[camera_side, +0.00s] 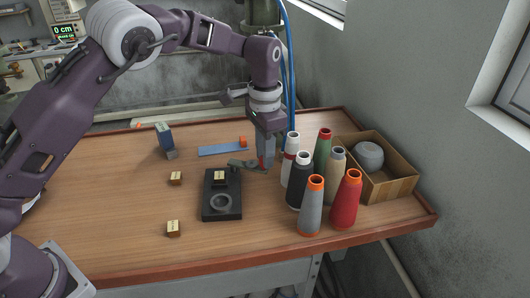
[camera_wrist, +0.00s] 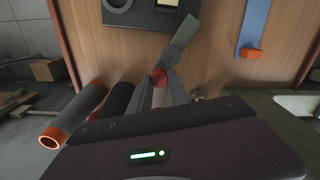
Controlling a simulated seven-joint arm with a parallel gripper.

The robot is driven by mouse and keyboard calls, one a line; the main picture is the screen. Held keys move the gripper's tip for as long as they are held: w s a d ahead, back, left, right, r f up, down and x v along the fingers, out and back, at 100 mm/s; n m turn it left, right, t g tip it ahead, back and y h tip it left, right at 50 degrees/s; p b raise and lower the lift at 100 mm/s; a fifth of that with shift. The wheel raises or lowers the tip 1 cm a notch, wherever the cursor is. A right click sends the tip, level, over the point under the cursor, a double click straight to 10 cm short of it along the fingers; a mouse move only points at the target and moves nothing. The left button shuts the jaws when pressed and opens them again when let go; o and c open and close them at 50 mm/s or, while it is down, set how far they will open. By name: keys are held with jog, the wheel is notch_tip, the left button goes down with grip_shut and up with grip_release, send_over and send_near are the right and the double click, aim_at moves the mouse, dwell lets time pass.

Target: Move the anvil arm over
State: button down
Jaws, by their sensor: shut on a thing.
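The anvil arm (camera_side: 243,163), a flat grey-green lever with a rounded joint, reaches from my gripper toward the black base. It also shows in the wrist view (camera_wrist: 182,40). My gripper (camera_side: 264,165) is low over the table and shut on the lever's near end. A red piece (camera_wrist: 158,77) shows at the fingertips (camera_wrist: 162,90). The black base (camera_side: 221,213) lies flat to the left, with a grey ring (camera_side: 221,202) and a small tan block (camera_side: 219,176) on it. In the wrist view, the lever's far end overlaps the base's edge; I cannot tell whether they touch.
Several thread cones (camera_side: 311,207) stand close to the right of my gripper. Behind them is a cardboard box (camera_side: 400,186). A blue strip (camera_side: 220,150) with an orange end lies behind. Small tan blocks (camera_side: 173,228) and a blue block (camera_side: 164,136) stand left. The table's front left is clear.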

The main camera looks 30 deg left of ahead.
dwell(0.4)
jog(key=s+a+m, duration=0.1)
jog(key=s+m, duration=0.2)
jog(key=m, duration=0.1)
jog(key=s+a+m, duration=0.1)
jog(key=s+m, duration=0.2)
jog(key=m, duration=0.2)
jog(key=s+a+m, duration=0.1)
jog(key=s+m, duration=0.2)
jog(key=m, duration=0.1)
jog(key=shift+a, duration=0.1)
jog(key=a+m, duration=0.1)
jog(key=s+m, duration=0.1)
jog(key=m, duration=0.1)
jog(key=shift+a, duration=0.35)
jog(key=a+m, duration=0.2)
jog(key=m, duration=0.1)
jog(key=shift+s+a, duration=0.1)
jog(key=shift+s, duration=0.15)
jog(key=shift+a+m, duration=0.85)
jog(key=shift+m, duration=0.45)
jog(key=shift+a, duration=0.1)
